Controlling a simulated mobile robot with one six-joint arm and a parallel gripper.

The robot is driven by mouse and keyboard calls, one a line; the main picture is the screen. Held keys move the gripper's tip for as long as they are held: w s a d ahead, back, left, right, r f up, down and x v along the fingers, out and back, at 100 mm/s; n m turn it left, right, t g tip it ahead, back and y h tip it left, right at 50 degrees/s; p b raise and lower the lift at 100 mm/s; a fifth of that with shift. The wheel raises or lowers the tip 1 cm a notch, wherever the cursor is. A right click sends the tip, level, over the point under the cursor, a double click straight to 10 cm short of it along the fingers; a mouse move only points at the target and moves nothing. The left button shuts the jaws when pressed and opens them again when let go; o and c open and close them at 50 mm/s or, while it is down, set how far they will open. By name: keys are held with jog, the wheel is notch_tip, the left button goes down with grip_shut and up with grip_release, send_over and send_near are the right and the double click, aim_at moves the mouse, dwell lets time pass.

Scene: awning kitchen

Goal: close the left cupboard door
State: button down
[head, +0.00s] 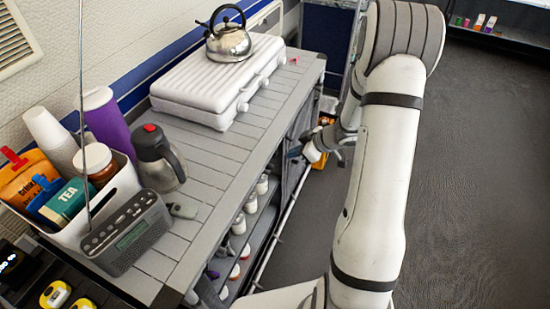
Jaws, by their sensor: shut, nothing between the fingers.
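The cupboard is the grey slatted counter unit (215,150), running from lower left to upper centre. Its front is seen steeply from above. A grey panel (291,172) on the front, just past the open shelves, may be the left cupboard door; I cannot tell how far it stands open. My gripper (311,154) is shut and empty, low beside the far part of the front. My forearm hides part of this area, and I cannot tell whether the fingers touch the panel.
Shelves with white jars (239,224) are exposed at the near front. On the counter are a kettle (228,42), white case (215,85), dark jug (158,155), radio (128,237) and white bin (125,190). Dark floor (470,180) to the right is clear.

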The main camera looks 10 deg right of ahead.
aim_at(268, 165)
jog(key=b+x, duration=0.1)
jog(key=x, duration=0.9)
jog(key=shift+s+a, duration=0.1)
jog(key=shift+a, duration=0.1)
jog(key=shift+d+f+b, duration=0.15)
jog(key=shift+f+b, duration=0.2)
jog(key=shift+f, duration=0.05)
notch_tip(268, 165, down, 57)
jog(key=b, duration=3.1)
